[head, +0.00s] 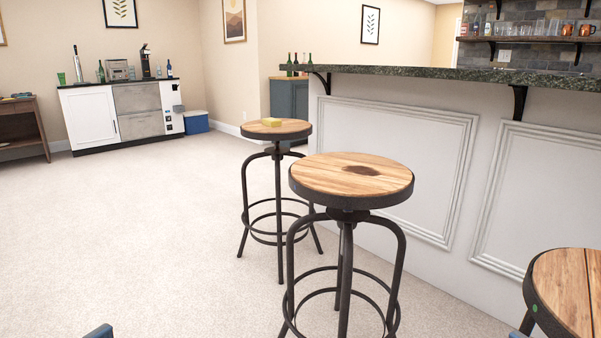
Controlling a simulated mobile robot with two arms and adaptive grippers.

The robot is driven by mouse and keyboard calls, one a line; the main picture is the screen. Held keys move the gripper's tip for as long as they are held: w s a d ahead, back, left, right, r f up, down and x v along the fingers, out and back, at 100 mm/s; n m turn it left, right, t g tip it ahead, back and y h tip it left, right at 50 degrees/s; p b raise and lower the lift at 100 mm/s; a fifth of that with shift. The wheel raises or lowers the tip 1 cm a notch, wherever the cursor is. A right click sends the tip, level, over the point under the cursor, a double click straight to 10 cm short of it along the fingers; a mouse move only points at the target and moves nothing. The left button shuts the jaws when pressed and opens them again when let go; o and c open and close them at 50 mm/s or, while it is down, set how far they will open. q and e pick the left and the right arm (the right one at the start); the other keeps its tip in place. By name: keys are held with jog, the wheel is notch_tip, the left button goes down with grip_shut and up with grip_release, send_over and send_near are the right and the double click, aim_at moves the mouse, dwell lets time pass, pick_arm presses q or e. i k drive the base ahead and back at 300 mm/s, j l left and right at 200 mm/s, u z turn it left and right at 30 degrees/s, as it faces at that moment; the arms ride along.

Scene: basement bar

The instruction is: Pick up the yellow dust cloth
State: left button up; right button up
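A small yellow folded item, which looks like the yellow dust cloth (271,122), lies on the wooden seat of the farther bar stool (289,132). It sits near the middle of the seat, toward its left side. Nothing touches it but the seat. Neither of my grippers shows in the head view. Only small blue-grey bits, which seem to be parts of my arms, show at the bottom edge, at left and at right.
A nearer stool (330,177) with a dark stain on its seat stands in front of the cloth's stool. A third stool (572,290) is at the lower right. The bar counter (440,75) runs along the right. The carpet (130,230) at left is clear.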

aim_at(272, 122)
jog(key=i+j, duration=0.45)
jog(key=j, duration=0.15)
jog(key=i+j, duration=0.45)
jog(key=i+j+z, duration=0.05)
jog(key=j, duration=0.05)
